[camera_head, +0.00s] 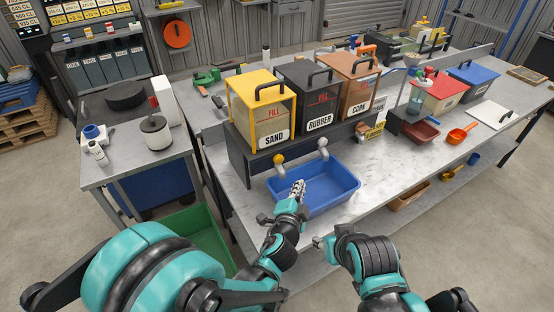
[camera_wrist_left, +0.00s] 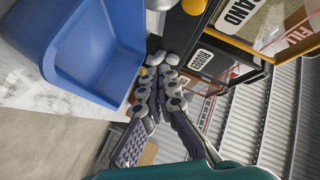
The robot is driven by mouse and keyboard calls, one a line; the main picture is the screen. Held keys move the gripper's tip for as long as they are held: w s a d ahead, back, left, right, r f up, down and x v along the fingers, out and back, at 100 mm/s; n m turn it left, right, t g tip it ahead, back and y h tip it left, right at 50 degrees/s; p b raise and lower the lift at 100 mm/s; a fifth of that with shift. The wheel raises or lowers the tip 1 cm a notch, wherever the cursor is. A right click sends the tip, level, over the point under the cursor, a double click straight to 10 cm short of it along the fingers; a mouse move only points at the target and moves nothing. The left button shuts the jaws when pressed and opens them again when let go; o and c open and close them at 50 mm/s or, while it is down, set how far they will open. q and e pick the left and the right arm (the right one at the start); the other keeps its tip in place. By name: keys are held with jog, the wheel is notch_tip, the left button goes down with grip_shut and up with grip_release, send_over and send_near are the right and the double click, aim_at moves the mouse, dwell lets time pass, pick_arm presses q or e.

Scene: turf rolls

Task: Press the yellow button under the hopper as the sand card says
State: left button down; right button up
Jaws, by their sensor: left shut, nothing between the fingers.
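The sand hopper (camera_head: 262,112) has a yellow frame and a SAND label and stands on a dark stand at the bench's left end. Under it a yellow button (camera_head: 279,158) sits on a grey spout. A yellow round part (camera_wrist_left: 194,5) also shows at the top edge of the left wrist view. My left gripper (camera_head: 298,187) is shut and empty, over the blue tub (camera_head: 345,196), right of and nearer than the button, apart from it. In the left wrist view its fingertips (camera_wrist_left: 160,92) are close together. The right gripper is hidden; only my right arm shows. No sand card is readable.
A green bin (camera_head: 195,238) is below left.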

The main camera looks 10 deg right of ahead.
pick_arm(q)
jog(key=shift+w, duration=0.1)
send_near(283, 160)
jog(key=w+d, duration=0.1)
jog(key=w+d+f, duration=0.1)
jog(key=w+d, duration=0.1)
jog(key=shift+w+d+f+p, duration=0.25)
jog(key=shift+d+f+p, duration=0.05)
jog(key=shift+d+f, duration=0.1)
jog(key=shift+w+a, duration=0.15)
jog(key=shift+w, duration=0.3)
jog(key=shift+w, duration=0.1)
dwell(0.7)
jog(key=shift+w+a, duration=0.2)
jog(key=shift+w, duration=0.1)
jog(key=shift+w+a, duration=0.25)
jog(key=shift+w, duration=0.35)
dwell(0.7)
dwell(0.6)
jog(key=shift+s+d+b, duration=0.2)
jog(key=shift+s, duration=0.3)
jog(key=shift+s+d+b, duration=0.2)
jog(key=shift+s, duration=0.3)
